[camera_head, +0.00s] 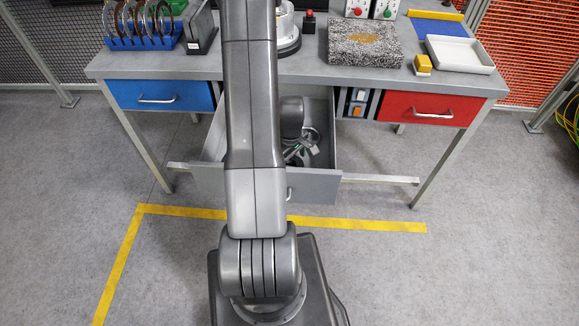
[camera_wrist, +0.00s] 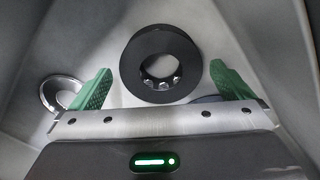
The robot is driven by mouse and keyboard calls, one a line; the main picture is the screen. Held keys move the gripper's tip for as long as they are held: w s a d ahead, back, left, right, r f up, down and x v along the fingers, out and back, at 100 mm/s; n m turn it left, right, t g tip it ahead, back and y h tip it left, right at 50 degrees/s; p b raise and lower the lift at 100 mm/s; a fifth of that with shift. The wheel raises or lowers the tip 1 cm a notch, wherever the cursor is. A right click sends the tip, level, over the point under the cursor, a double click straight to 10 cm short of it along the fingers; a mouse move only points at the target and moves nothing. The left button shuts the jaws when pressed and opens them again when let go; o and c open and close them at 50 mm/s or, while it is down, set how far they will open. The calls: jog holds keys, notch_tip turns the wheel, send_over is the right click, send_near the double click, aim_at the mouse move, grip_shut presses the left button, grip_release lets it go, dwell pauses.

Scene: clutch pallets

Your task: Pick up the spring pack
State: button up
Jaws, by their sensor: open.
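In the wrist view a thick black ring (camera_wrist: 160,38) lies on the grey drawer floor, with several small silver pieces showing inside its bore. It looks like the spring pack, though I cannot be sure. My gripper (camera_wrist: 160,82) is open and empty, its green fingers spread to the left and right of the ring's near side. Neither finger visibly touches the ring. In the head view my gripper (camera_head: 301,154) is down inside the open grey drawer (camera_head: 318,189), and my arm hides the drawer's left part. The ring cannot be made out in that view.
Drawer walls close in around. Above are the workbench (camera_head: 320,72), a blue drawer (camera_head: 160,96) and a red drawer (camera_head: 428,109).

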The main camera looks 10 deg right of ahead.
jog(key=shift+f, duration=0.9)
jog(key=c, duration=1)
jog(key=shift+o, duration=0.2)
jog(key=shift+r, duration=0.1)
